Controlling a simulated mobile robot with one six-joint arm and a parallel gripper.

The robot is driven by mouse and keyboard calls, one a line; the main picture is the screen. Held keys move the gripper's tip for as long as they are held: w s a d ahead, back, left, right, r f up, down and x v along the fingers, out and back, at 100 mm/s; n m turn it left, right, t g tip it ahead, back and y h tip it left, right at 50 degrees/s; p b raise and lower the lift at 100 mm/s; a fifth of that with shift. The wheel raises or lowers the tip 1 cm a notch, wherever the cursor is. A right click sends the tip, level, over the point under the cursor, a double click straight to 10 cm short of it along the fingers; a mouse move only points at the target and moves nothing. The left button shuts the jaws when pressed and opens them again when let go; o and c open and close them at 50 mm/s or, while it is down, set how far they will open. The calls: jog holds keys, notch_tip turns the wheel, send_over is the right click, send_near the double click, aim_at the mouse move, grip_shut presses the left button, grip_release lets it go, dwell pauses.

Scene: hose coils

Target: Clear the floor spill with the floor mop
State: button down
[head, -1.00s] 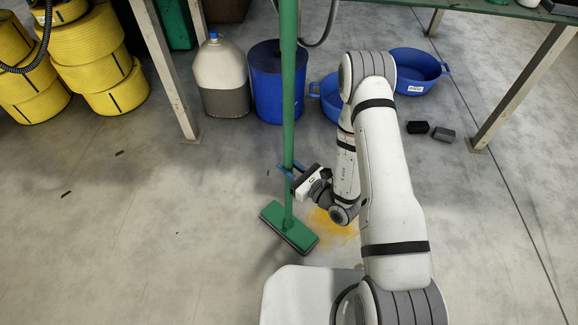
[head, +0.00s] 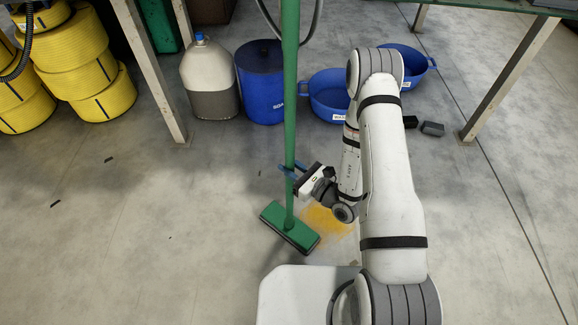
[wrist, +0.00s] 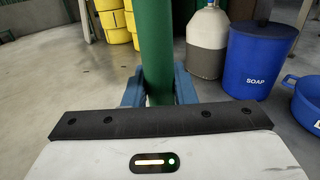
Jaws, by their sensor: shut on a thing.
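The floor mop (head: 290,110) has a green upright handle and a green rectangular head (head: 289,229) that appears to rest on the floor. My gripper (head: 287,172) is shut on the handle, a little above the head. In the wrist view the handle (wrist: 156,50) stands between the blue fingers (wrist: 158,88). The spill (head: 328,221) is an orange-yellow patch on the floor, just right of the mop head. My arm hides part of the area around it.
Behind stand a grey-and-white jug (head: 210,80), a blue soap bin (head: 262,85) and blue tubs (head: 328,98) under a table (head: 470,5). Yellow hose coils (head: 75,60) are stacked at the left. Small dark blocks (head: 432,128) lie at the right. The floor at left is open.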

jog(key=shift+r, duration=0.1)
jog(key=shift+d, duration=1.6)
jog(key=shift+d, duration=1.25)
jog(key=shift+d, duration=1.55)
jog(key=shift+d, duration=1.7)
